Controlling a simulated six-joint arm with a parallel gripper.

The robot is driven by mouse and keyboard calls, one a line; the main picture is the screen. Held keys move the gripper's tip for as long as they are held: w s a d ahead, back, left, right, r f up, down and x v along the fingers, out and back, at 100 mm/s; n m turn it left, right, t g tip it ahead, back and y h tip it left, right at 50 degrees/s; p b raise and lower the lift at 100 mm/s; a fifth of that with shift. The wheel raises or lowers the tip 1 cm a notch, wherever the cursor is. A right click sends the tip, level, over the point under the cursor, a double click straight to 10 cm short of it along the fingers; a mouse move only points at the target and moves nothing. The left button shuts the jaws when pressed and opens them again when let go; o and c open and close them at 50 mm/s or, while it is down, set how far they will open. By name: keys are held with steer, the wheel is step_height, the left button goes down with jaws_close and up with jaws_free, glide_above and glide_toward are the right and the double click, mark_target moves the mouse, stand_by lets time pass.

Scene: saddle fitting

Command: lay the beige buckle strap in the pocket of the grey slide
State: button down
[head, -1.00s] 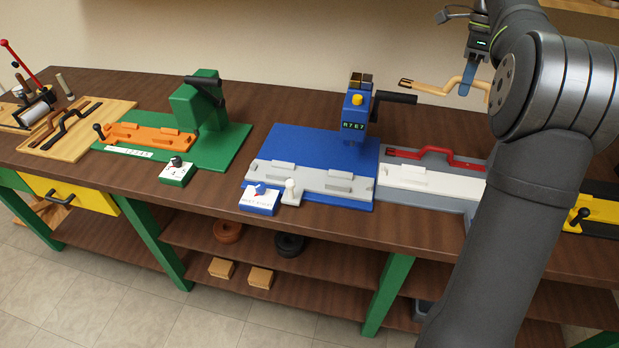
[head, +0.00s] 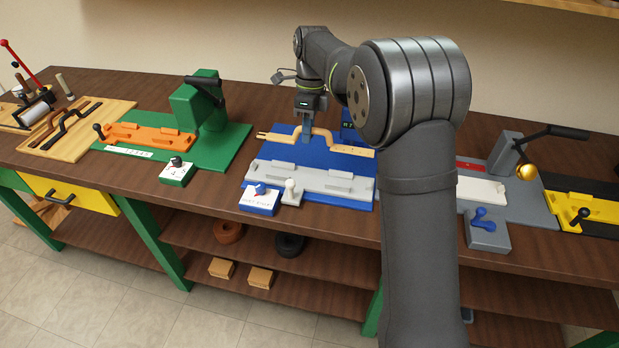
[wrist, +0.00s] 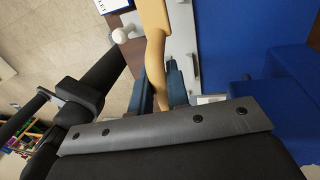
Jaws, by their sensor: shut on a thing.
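My gripper (head: 305,128) is shut on the beige buckle strap (head: 345,149), near the strap's raised middle. The strap is held lengthwise above the blue base plate, behind the grey slide (head: 335,186) in the head view. In the wrist view the strap (wrist: 153,30) runs up from between the fingers (wrist: 160,85), and part of the grey slide (wrist: 185,45) shows beside it. The slide lies along the front of the blue base plate (head: 273,143). Its pocket floor is too small to make out in detail.
A white knob (head: 291,189) and a blue switch box (head: 259,200) stand at the slide's front left. The blue press behind is mostly hidden by my arm. A green station (head: 226,148) with an orange slide (head: 150,137) is left; a grey station with a gold-ended lever (head: 527,171) is right.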

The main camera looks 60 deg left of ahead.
steer(key=shift+s+a+f, duration=0.1)
steer(key=shift+s+f, duration=0.1)
steer(key=shift+f, duration=1.7)
steer(key=shift+s+f, duration=0.15)
steer(key=shift+f, duration=1.8)
steer(key=shift+s+a+f, duration=0.1)
steer(key=shift+s+f, duration=0.1)
steer(key=shift+f, duration=1.7)
steer(key=shift+f, duration=0.1)
steer(key=c, duration=1.4)
jaws_free()
steer(key=shift+f, duration=0.1)
steer(key=r, duration=0.4)
steer(key=w+a+r, duration=0.1)
steer(key=r, duration=0.7)
steer(key=shift+w+a+r, duration=0.1)
steer(key=shift+w+a, duration=0.15)
steer(key=shift+w, duration=0.1)
